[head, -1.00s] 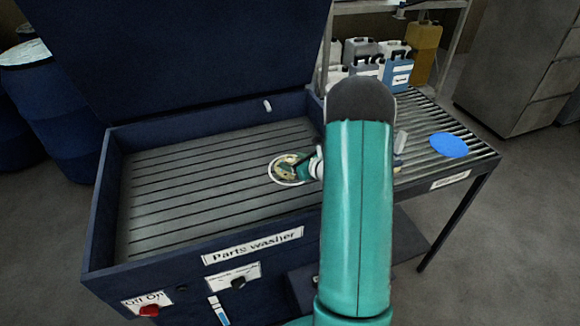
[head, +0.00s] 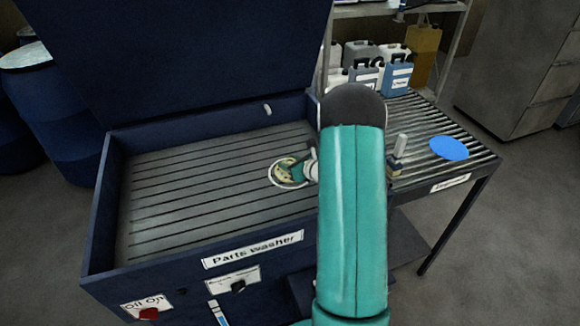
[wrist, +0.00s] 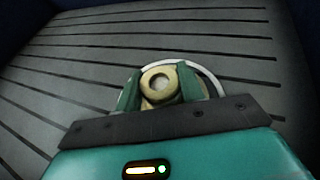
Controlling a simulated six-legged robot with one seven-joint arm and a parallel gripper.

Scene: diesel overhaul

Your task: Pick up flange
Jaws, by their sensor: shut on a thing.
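The flange (wrist: 160,84) is a pale yellow-tan round part with a raised ring around a central hole. In the wrist view it sits between the two green fingers of my gripper (wrist: 162,92), which are shut on it. In the head view the flange (head: 287,171) shows at the right part of the parts washer's slatted floor (head: 190,190), inside a white ring (head: 274,181). My gripper (head: 302,172) reaches it from the right. I cannot tell whether the flange is clear of the slats. My arm hides part of the washer's right side.
The parts washer's raised lid (head: 190,60) stands behind the basin. A roller table (head: 430,125) with a blue disc (head: 449,147) adjoins on the right. A small brush-like object (head: 398,155) stands at its near edge.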

